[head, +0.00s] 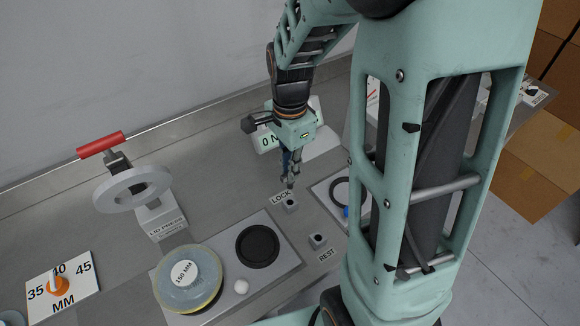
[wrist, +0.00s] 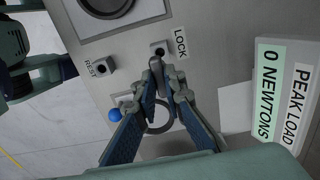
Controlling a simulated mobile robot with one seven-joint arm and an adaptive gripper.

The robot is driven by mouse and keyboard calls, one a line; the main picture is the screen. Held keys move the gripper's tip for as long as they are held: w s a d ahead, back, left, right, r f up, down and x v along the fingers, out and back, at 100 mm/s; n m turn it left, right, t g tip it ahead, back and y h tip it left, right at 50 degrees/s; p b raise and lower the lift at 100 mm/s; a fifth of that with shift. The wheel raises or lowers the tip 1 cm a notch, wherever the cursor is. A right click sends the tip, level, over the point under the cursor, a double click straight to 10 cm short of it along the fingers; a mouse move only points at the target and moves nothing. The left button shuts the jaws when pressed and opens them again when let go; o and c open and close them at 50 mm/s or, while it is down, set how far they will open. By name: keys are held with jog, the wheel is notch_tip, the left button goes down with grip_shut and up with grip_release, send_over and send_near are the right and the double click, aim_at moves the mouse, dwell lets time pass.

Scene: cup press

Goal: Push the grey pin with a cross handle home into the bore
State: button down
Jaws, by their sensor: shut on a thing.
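My gripper (head: 288,180) is shut on the grey pin (wrist: 156,66), which shows as a small grey piece between the fingertips in the wrist view (wrist: 158,80). The cross handle is mostly hidden by the fingers. The block labelled LOCK (head: 290,204) stands just below the fingertips in the head view. In the wrist view the LOCK block (wrist: 164,46) shows a dark hole, the bore, right beside the pin's end. I cannot tell whether the pin's tip is in the bore or just above it.
A similar block labelled REST (head: 318,241) stands nearby. A plate with a black ring (head: 257,245) and a 150 MM disc (head: 188,279) is to the left. A red-handled press wheel (head: 132,189) stands farther left. A force display (wrist: 279,92) is beside the gripper.

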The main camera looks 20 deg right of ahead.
aim_at(290, 188)
jog(key=shift+f+b, duration=1.85)
jog(key=shift+f, duration=0.8)
jog(key=shift+f+b, duration=1.45)
jog(key=shift+f, duration=0.6)
jog(key=c, duration=1.9)
grip_release()
jog(key=shift+c, duration=0.2)
notch_tip(290, 188, up, 12)
jog(key=shift+r, duration=0.1)
jog(key=shift+d, duration=0.1)
